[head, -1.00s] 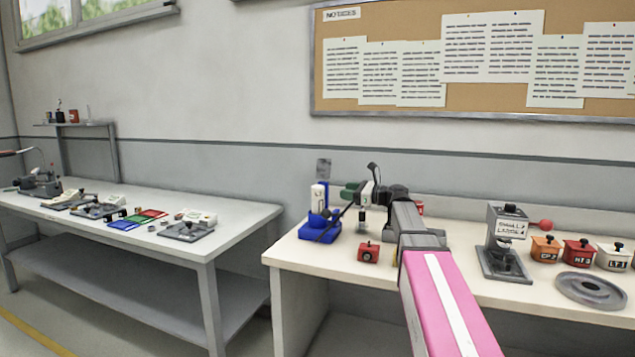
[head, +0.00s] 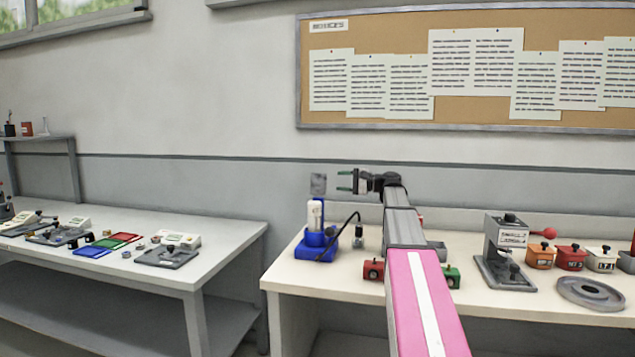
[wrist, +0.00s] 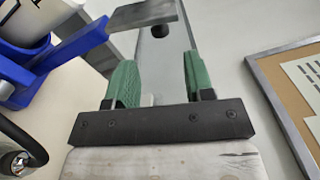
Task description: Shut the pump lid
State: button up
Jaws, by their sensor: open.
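The pump (head: 316,243) is a blue base with a white upright cylinder, at the left end of the right-hand bench. A grey plate (head: 318,184), which looks like its raised lid, stands upright above the cylinder. My gripper (head: 345,181) is open and empty, just right of this plate at about its height, with a small gap in the head view. In the wrist view, the green fingertips (wrist: 160,82) point towards grey plate parts, one with a dark round hole. Blue pump parts (wrist: 85,42) show at upper left. Contact cannot be told.
A black hose (head: 348,228) curves up right of the pump. A red box (head: 373,269) and a green box (head: 452,277) flank my arm. A grey press (head: 507,250) with a red knob and several labelled pots stand right. A notice board (head: 302,75) hangs behind.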

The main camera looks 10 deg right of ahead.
aim_at(320, 180)
jog(key=x, duration=0.8)
jog(key=shift+w+a, duration=0.15)
jog(key=shift+a, duration=0.1)
grip_shut()
